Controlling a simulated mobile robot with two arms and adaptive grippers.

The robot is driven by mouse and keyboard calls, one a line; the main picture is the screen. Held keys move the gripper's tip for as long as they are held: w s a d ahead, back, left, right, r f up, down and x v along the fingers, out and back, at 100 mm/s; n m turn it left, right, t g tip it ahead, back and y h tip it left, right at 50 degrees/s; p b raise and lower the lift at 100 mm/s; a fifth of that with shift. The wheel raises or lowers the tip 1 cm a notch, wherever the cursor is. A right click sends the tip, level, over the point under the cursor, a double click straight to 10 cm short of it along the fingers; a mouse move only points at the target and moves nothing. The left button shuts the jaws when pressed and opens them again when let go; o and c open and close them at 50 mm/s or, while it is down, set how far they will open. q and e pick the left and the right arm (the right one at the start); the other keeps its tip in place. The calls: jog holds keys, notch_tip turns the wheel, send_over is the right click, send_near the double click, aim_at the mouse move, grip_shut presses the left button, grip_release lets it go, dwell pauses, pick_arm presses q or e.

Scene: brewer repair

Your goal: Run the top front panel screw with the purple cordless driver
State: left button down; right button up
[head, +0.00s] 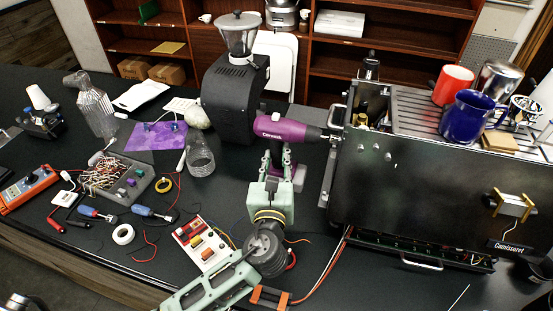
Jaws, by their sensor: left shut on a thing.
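The purple cordless driver (284,128) is level above the counter, its nose pointing right at the left edge of the brewer (430,190). My left gripper (277,163) is shut on the driver's handle from the near side and partly hides it. The driver's tip is close to a metal bracket at the brewer's edge; I cannot tell whether it touches a screw. The dark front panel (400,195) faces me, with small bright spots that may be screw heads near its upper left. My right gripper is not in view.
A black grinder (232,95) stands behind the driver. A glass flask (200,158), a purple mat (152,137), a wire-filled grey box (117,178) and screwdrivers (94,213) lie left. Mugs (467,115) stand on the brewer. Loose wires (325,268) run below its left edge.

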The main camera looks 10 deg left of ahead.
pick_arm(q)
jog(key=shift+d+r+p, duration=0.2)
jog(key=shift+p, duration=0.75)
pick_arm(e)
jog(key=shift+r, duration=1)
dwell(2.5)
pick_arm(q)
jog(key=shift+a, duration=0.1)
dwell(0.4)
jog(key=shift+w+a, duration=0.1)
jog(key=shift+a, duration=2.1)
